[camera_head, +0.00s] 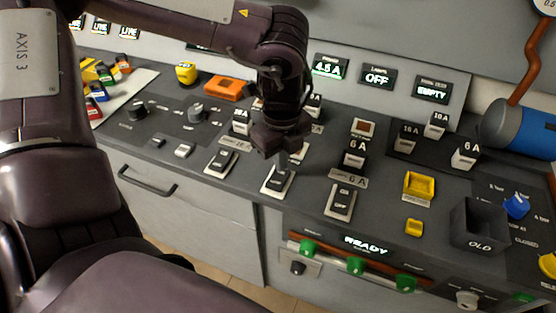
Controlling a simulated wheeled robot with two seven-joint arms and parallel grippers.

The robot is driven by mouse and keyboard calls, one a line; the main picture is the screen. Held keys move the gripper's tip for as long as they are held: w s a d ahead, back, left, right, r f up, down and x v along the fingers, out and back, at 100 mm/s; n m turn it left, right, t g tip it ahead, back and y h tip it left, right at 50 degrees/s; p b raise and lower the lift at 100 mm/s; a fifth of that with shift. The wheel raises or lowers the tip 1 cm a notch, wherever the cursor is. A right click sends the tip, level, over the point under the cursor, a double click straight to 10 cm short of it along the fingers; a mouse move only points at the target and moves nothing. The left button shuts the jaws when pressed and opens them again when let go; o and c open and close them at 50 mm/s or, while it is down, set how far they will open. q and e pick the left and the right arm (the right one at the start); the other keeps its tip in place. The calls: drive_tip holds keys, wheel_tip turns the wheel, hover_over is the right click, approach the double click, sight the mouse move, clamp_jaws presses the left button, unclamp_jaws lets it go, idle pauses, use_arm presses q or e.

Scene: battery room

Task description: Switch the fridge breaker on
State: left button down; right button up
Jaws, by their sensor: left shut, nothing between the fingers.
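Three rocker breakers stand in a row on the dark panel: a left one (221,163), a middle one (276,183) and a right one (341,204). The small name labels behind them are partly hidden or too small to read, so I cannot tell which is the fridge breaker. My left gripper (284,162) is shut and empty, pointing down at the far end of the middle breaker. Its tip touches or nearly touches the rocker; I cannot tell which. The right rocker shows ON and OFF markings. My right gripper is out of view.
Displays read 4.5 A (329,68), OFF (377,77) and EMPTY (432,90) on the back wall. Fuses (354,154) marked 6 A and 16 A stand behind the breakers. A dark OLD bin (479,226) and yellow holder (418,186) are right. A READY display (366,246) is on the front.

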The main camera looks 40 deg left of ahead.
use_arm(q)
wheel_tip(320, 180, up, 6)
drive_tip(key=p, duration=0.3)
idle(0.3)
idle(0.4)
